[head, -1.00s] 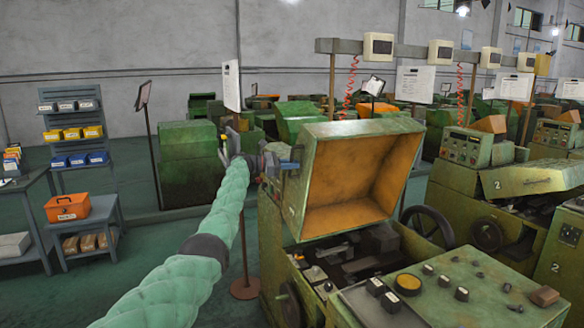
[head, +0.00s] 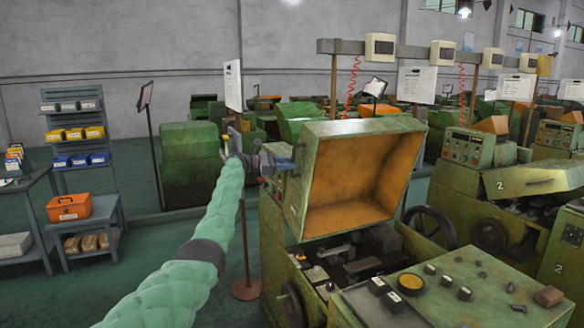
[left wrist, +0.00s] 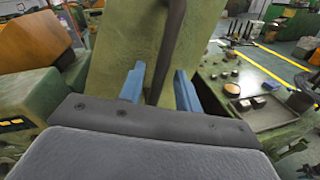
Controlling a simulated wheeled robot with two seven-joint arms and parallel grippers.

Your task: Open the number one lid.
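The lid (head: 352,180) of the nearest green machine stands raised, its orange-brown inside facing the front right. My left gripper (head: 290,163) is at the lid's left side in the head view. In the left wrist view, the two blue fingers (left wrist: 158,83) are apart, with a dark bar (left wrist: 170,45) between them and visible gaps beside it. The lid's green outer face (left wrist: 115,48) lies behind the bar. My right gripper is not in view.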

